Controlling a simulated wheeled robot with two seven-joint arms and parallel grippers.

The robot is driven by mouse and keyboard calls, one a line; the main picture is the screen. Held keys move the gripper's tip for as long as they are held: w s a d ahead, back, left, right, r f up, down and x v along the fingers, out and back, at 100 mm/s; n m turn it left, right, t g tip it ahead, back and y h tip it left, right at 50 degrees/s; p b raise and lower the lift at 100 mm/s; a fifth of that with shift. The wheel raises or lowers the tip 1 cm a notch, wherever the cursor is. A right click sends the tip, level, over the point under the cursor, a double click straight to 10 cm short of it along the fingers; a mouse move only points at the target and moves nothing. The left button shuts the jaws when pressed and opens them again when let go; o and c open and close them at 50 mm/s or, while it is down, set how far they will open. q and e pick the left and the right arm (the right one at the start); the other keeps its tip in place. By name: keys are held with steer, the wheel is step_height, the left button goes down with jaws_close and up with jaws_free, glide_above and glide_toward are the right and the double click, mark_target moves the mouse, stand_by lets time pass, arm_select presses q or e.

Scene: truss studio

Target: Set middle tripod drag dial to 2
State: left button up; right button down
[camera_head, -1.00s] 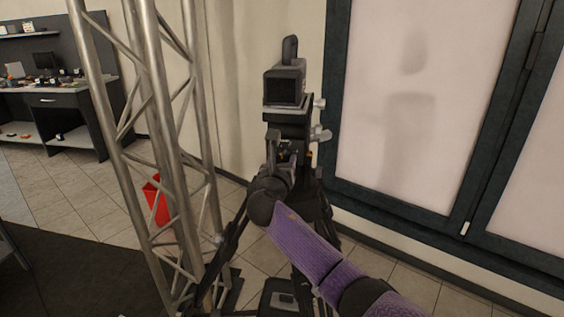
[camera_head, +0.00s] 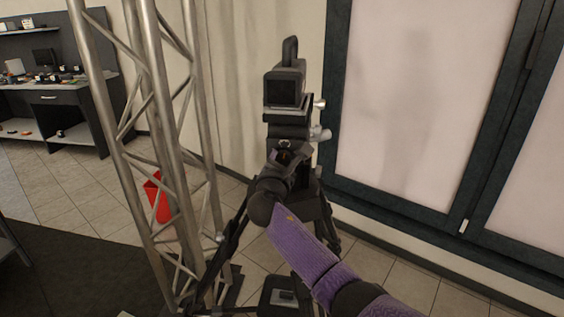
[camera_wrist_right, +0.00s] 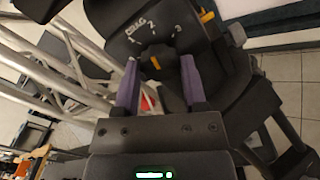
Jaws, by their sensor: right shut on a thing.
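The tripod (camera_head: 320,213) stands in the middle of the head view, with a dark boxy camera (camera_head: 285,88) on top. My right gripper (camera_head: 284,150) is in front of the tripod head, just below the camera. In the wrist view, my right gripper (camera_wrist_right: 160,66) has a purple finger on each side of the dark drag dial (camera_wrist_right: 157,65) and is shut on it. An orange mark shows on the dial between the fingers. My left gripper is not in view.
A metal truss (camera_head: 165,120) stands close on the left. A red bin (camera_head: 158,197) is behind it. Dark-framed pale panels (camera_head: 405,105) fill the right side. A desk (camera_head: 60,97) with small items is at the far left. Tiled floor lies between.

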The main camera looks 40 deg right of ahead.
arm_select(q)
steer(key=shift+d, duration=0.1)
arm_select(e)
steer(key=shift+m, duration=0.6)
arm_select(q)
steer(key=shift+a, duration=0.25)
arm_select(e)
steer(key=shift+c, duration=0.7)
jaws_free()
steer(key=shift+s+a, duration=0.25)
steer(key=shift+a, duration=0.1)
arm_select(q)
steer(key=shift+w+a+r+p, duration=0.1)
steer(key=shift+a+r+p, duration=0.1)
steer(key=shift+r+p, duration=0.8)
arm_select(e)
steer(key=v, duration=0.9)
